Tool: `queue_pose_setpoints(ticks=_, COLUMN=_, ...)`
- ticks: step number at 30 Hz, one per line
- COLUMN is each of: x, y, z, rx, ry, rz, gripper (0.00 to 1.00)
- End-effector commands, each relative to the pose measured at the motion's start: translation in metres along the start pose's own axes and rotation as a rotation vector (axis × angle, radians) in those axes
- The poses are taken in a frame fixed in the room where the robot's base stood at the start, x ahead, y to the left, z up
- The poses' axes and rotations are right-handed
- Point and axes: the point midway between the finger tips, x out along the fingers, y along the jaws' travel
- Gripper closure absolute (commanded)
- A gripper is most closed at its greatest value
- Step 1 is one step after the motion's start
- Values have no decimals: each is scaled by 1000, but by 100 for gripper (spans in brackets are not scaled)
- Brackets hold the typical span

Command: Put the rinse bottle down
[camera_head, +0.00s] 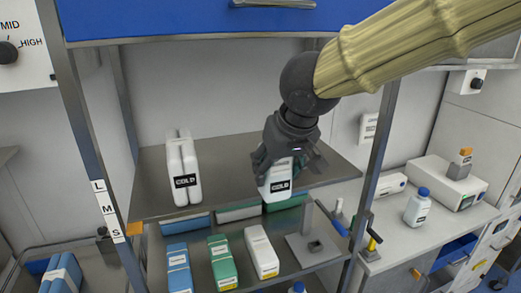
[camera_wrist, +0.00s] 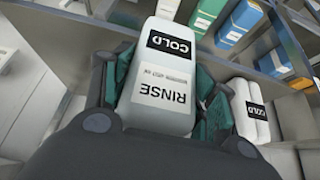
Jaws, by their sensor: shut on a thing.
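The rinse bottle (camera_head: 276,182) is white, with a black COLD label, and is in my gripper (camera_head: 286,163) in the head view. In the wrist view the bottle (camera_wrist: 160,98) shows RINSE and COLD on its face, between the green-padded fingers of my gripper (camera_wrist: 160,92). The fingers are shut around its sides. The bottle is at the right part of the upper metal shelf (camera_head: 232,180), near the front edge. I cannot tell whether its base touches the shelf.
A pair of white COLD bottles (camera_head: 183,170) stands at the shelf's left. Between them and my gripper the shelf is bare. Metal posts (camera_head: 92,165) flank the shelf. Blue, green and white cartons (camera_head: 222,262) stand below. A side counter (camera_head: 408,235) holds a blue-capped bottle (camera_head: 417,207).

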Motion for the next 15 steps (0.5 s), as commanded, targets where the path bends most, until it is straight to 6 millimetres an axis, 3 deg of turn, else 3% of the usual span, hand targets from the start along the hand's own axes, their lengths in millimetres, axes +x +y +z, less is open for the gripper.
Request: queue_pose_setpoints(ticks=15, x=26, y=0, z=-46, rx=0, ry=3, rz=2, gripper=86)
